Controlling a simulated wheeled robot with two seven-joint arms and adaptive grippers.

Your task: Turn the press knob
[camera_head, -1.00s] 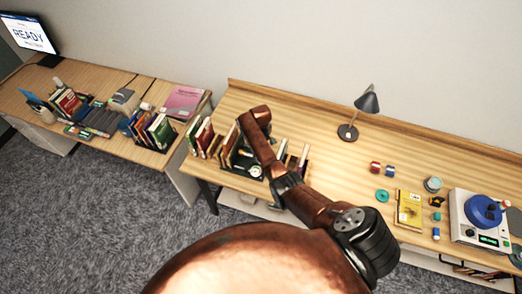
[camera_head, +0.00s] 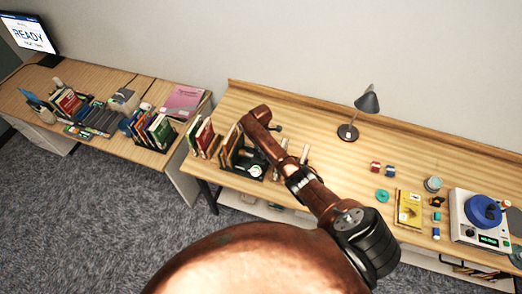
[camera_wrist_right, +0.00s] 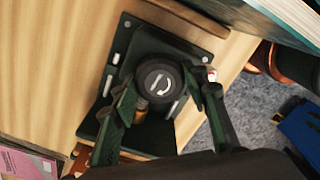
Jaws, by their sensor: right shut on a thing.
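The press knob (camera_wrist_right: 157,85) is a round dark knob with a white curved-arrow mark, seen in the right wrist view on a dark plate (camera_wrist_right: 124,40) with pale slots. My right gripper (camera_wrist_right: 160,82) is shut on the knob, one dark green finger on each side of its rim. In the head view the dark press (camera_head: 247,163) stands among books on the wooden table, partly behind my right arm. The gripper's tips cannot be made out there. My left gripper is not in view.
Upright books (camera_head: 203,137) stand close to the press. A desk lamp (camera_head: 368,103), a yellow book (camera_head: 408,210) and a white device with a blue top (camera_head: 483,210) are farther right. The table between press and lamp is mostly clear.

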